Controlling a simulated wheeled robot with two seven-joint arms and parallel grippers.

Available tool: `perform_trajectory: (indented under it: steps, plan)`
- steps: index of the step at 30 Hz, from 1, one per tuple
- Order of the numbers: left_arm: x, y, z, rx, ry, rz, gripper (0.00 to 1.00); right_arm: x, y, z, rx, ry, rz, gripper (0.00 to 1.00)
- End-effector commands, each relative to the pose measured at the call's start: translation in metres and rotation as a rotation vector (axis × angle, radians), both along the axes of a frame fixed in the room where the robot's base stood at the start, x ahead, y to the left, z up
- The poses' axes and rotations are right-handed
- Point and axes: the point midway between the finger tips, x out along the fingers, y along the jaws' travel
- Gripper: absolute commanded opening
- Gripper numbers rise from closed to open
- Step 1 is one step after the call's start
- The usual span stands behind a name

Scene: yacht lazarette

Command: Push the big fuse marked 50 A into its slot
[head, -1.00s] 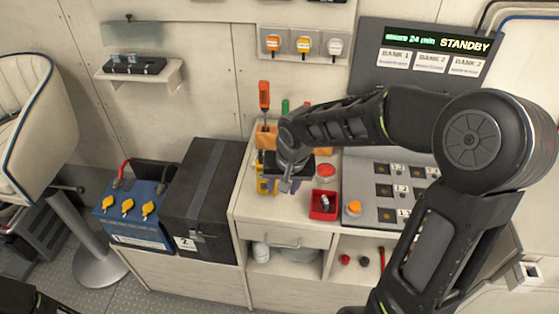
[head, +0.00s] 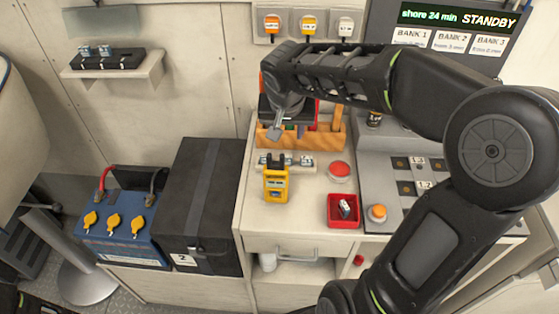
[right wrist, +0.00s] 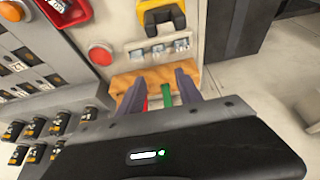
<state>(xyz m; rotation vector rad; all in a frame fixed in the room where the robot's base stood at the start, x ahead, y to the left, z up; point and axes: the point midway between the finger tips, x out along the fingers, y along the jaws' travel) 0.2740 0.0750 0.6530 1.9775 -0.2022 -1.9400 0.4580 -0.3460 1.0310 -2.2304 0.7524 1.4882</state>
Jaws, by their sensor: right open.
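I cannot read a 50 A mark anywhere. A small grey-and-dark block, possibly a fuse (head: 345,209), stands in the red tray (head: 332,222) on the counter. Its slot cannot be picked out for certain; a holder with metal clips (head: 305,161) lies behind the yellow tool (head: 276,186). The clip holder also shows in the right wrist view (right wrist: 158,50). My right gripper (head: 284,128) is open and empty over the wooden tool rack (head: 325,138), behind the holder. In the right wrist view its fingers (right wrist: 163,88) point toward the rack. My left gripper is out of view.
A slotted panel (head: 385,170) is at right. Several black cylinders (right wrist: 40,128) stand near the rack. A black box (head: 203,195) and blue battery (head: 120,235) stand left. A wall shelf (head: 115,68) holds a dark block.

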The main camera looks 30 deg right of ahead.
Motion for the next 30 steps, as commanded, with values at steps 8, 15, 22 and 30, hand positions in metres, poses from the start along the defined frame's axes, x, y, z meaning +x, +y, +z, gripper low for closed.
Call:
perform_trajectory:
  steps: [8, 15, 22, 30]
  plan:
    - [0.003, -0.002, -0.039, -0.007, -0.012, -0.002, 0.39, 0.0, 0.0, -0.043, 0.001, -0.001, 0.0, 0.42]
    - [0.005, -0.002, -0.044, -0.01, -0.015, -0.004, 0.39, 0.0, 0.0, -0.048, 0.001, -0.001, 0.0, 0.42]
    - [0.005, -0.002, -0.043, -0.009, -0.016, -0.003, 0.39, 0.0, 0.0, -0.049, 0.001, 0.0, 0.0, 0.42]
    - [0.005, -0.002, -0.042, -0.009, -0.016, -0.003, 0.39, 0.007, -0.005, -0.072, 0.002, 0.003, 0.001, 0.42]
